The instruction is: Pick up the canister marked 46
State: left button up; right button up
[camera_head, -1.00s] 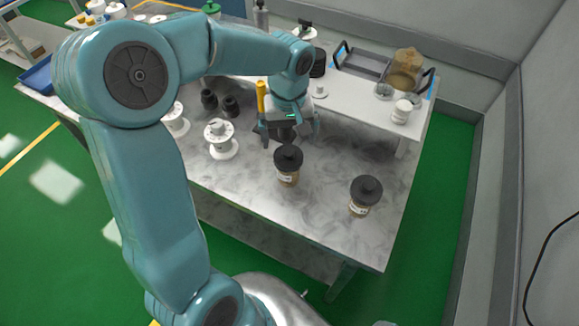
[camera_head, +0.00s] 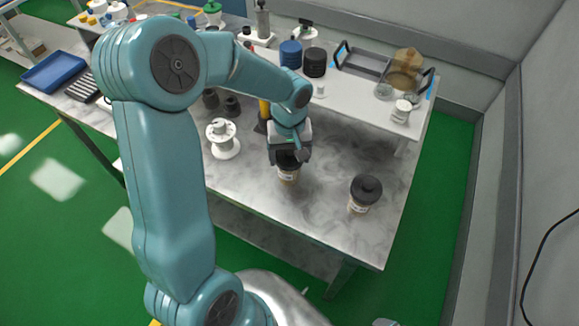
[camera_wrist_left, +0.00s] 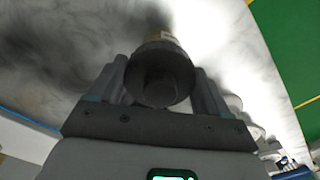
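Two dark-lidded canisters with tan bodies and pale labels stand upright on the marbled table. One canister (camera_head: 288,174) is near the middle, the other canister (camera_head: 361,198) is to its right, nearer the front edge. The numbers on the labels are too small to read. My left gripper (camera_head: 289,156) is at the middle canister, pointing down, with its fingers on both sides of the lid. In the left wrist view the dark lid (camera_wrist_left: 160,77) sits between the two fingers (camera_wrist_left: 162,85); I cannot tell whether they press on it.
A white spool (camera_head: 222,140) stands left of the gripper, with a yellow cylinder (camera_head: 264,110) behind it. A raised white shelf (camera_head: 345,97) at the back holds jars and a grey tray (camera_head: 362,63). The table between and in front of the canisters is clear.

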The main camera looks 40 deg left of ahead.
pick_arm(q)
jog(key=shift+c, duration=1.3)
jog(key=shift+r, duration=0.1)
